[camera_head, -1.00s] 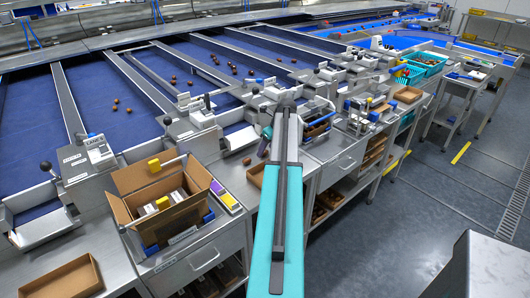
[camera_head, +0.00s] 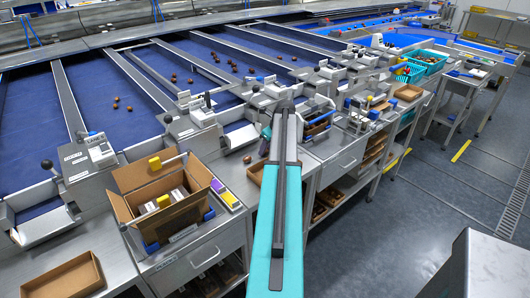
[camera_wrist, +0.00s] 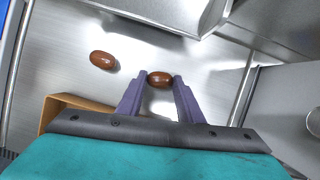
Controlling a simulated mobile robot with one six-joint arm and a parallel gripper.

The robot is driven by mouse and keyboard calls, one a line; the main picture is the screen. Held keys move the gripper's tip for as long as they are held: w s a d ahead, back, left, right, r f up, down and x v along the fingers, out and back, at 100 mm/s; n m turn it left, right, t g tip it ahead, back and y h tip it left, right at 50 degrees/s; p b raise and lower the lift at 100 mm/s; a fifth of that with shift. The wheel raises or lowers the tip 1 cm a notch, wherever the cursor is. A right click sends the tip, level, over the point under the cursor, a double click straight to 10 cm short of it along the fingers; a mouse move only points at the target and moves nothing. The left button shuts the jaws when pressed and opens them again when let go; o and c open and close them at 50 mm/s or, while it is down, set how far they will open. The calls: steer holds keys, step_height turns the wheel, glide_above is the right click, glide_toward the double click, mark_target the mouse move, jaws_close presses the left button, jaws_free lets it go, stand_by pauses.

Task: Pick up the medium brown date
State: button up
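In the wrist view a glossy medium brown date (camera_wrist: 160,79) lies between my two purple fingertips. A second brown date (camera_wrist: 102,60), similar in size and slightly redder, lies on the steel bench to the left, apart from the fingers. One date (camera_head: 247,159) shows on the bench in the head view, left of my arm.
An open cardboard tray (camera_wrist: 62,108) lies just left of my gripper. A cardboard box (camera_head: 128,208) with cartons stands left on the bench. Steel walls and a lane chute (camera_wrist: 180,12) rise beyond the dates. Several dates lie on the blue lanes.

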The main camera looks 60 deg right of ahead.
steer(key=shift+r, duration=0.1)
stand_by(0.3)
step_height(320, 180, up, 10)
steer(key=b, duration=0.2)
steer(key=shift+b, duration=0.35)
stand_by(0.8)
steer(key=s+a+p, duration=0.2)
steer(key=s+a, duration=0.1)
steer(key=s, duration=0.2)
steer(key=s+a+p, duration=0.2)
steer(key=s+a, duration=0.1)
steer(key=s, duration=0.2)
steer(key=s+a+p, duration=0.2)
steer(key=s+a, duration=0.2)
steer(key=s, duration=0.1)
steer(key=shift+f, duration=0.2)
steer(key=shift+s+a+f, duration=0.25)
steer(key=shift+s+f, duration=0.15)
steer(key=shift+s, duration=0.1)
steer(key=shift+w, duration=0.2)
